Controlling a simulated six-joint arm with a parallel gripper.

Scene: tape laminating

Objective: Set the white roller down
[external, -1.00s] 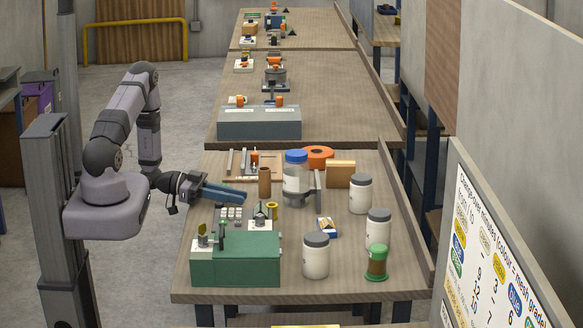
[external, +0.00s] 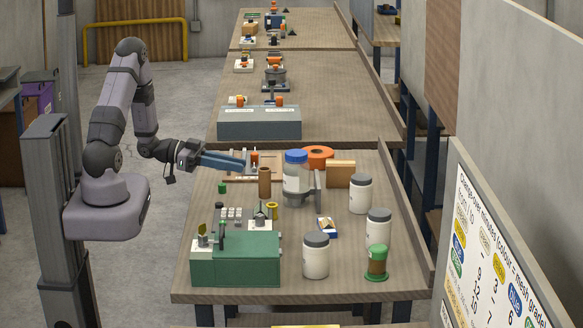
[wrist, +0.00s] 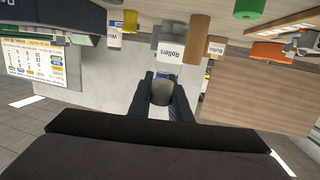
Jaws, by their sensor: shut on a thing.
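My gripper (external: 241,163) is a blue-fingered jaw held above the left part of the near bench, beside the rack area. I take this to be the white roller, shaded grey. The fingers cover its sides, and it cannot be made out in the external view. In the wrist view, a block labelled "Rollers" (wrist: 170,50) shows just beyond the fingertips; its distance is unclear.
A small green cylinder (external: 222,187) sits below my gripper. A green box (external: 235,262) fills the front left. Dark-lidded jars (external: 316,258) stand at right. The front middle has bare wood.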

